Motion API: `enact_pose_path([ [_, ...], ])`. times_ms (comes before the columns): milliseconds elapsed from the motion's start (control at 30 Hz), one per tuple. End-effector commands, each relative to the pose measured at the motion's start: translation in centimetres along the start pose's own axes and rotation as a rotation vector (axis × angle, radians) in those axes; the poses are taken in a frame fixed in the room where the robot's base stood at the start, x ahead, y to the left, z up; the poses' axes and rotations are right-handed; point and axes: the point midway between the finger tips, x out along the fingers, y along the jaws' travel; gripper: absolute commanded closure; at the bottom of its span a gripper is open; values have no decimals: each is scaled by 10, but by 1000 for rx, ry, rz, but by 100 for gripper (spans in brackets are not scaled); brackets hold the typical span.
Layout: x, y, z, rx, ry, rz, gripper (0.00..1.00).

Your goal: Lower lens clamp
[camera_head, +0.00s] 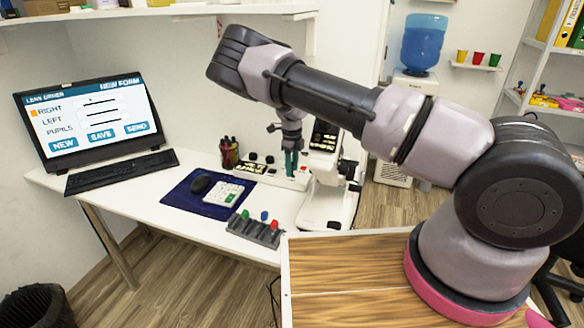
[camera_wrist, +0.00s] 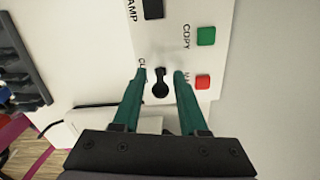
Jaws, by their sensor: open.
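My gripper (camera_head: 291,170) hangs over the white control panel (camera_head: 262,172) beside the white lens machine (camera_head: 328,205). In the wrist view my gripper (camera_wrist: 160,73) has two teal fingers, spread apart. A small black lever (camera_wrist: 160,88) with a rounded end lies between the fingers, with gaps on both sides. The lettering beside it starts with "CL"; the left finger covers the rest. I cannot tell how the lens clamp itself stands.
On the panel, a green button (camera_wrist: 206,36) marked COPY and a red button (camera_wrist: 202,82) sit right of the lever. A black switch (camera_wrist: 153,8) is above.

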Motion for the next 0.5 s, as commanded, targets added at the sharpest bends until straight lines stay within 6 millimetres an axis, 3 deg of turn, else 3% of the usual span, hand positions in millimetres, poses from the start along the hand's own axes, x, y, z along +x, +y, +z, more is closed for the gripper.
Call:
enact_pose_path([
  [133,0,0,0,0,0,0,58],
  [167,0,0,0,0,0,0,62],
  [267,0,0,0,0,0,0,100],
  [500,-1,-1,-2,4,-20,8,100],
])
